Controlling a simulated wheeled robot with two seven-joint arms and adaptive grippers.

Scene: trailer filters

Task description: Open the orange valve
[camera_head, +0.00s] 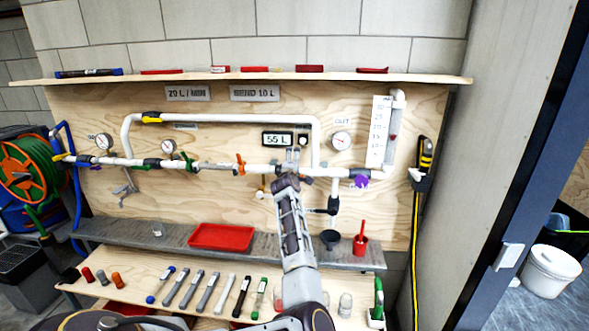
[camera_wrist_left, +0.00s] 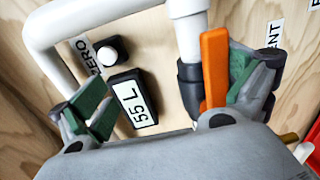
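In the left wrist view an orange valve handle (camera_wrist_left: 215,68) stands between the fingers of my left gripper (camera_wrist_left: 165,92). It is close beside the right-hand finger; whether they touch I cannot tell. The fingers are wide apart. The handle lies roughly along the white pipe, beside a dark collar. In the head view my left gripper (camera_head: 289,183) is at the pipe below the display and hides part of it. An orange handle (camera_head: 240,164) shows left of it on the same pipe; I cannot tell if it is the same one. My right gripper is not in view.
The 55 L display (camera_head: 278,139) and a round button (camera_head: 303,140) are just above my gripper. White pipes, gauges (camera_head: 341,140) and a purple valve (camera_head: 361,181) are nearby. A red tray (camera_head: 221,237) and a dark funnel (camera_head: 330,239) stand on the shelf below.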

